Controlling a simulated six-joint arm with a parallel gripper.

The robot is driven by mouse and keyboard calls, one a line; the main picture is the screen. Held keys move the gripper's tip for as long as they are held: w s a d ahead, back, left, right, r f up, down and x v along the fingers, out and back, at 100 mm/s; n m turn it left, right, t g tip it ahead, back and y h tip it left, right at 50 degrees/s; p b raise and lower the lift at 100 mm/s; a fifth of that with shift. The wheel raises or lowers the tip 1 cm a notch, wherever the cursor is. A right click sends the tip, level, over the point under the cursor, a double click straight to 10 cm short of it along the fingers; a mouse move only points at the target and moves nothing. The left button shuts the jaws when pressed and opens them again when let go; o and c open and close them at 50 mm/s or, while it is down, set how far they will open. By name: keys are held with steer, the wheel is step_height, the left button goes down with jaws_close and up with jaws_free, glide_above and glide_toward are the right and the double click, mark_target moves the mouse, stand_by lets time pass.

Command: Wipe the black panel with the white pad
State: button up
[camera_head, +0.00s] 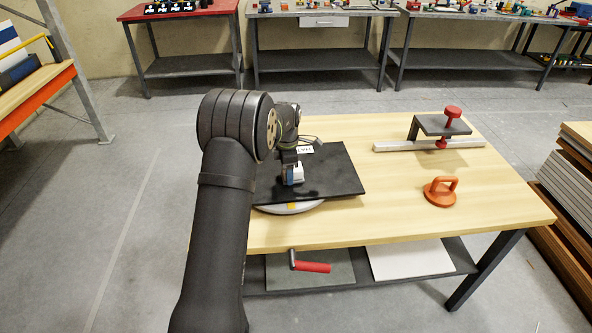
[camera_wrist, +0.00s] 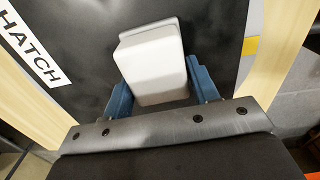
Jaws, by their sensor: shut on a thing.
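The black panel (camera_head: 335,172) lies on the wooden table, over a round pale disc that shows under its front edge. A white label reading HATCH (camera_wrist: 28,45) is on the panel in the wrist view. The white pad (camera_wrist: 153,62) is between the blue fingers of my gripper (camera_wrist: 158,85), which is shut on it. In the head view my gripper (camera_head: 292,178) is low over the front left part of the panel with the pad (camera_head: 297,172). I cannot tell whether the pad touches the panel. Grey smudges show on the panel around the pad.
An orange suction cup handle (camera_head: 440,192) stands on the table (camera_head: 400,218) right of the panel. A clamp with red knobs (camera_head: 445,125) and a metal bar (camera_head: 400,146) lie behind it.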

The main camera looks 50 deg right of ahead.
mark_target(319, 176)
steer(key=shift+w+a, duration=0.55)
steer(key=shift+a, duration=0.15)
steer(key=shift+s+d, duration=2)
steer(key=shift+d, duration=0.25)
steer(key=shift+s+d, duration=2)
steer(key=shift+d, duration=0.25)
step_height(319, 176, up, 8)
steer(key=shift+r, duration=0.1)
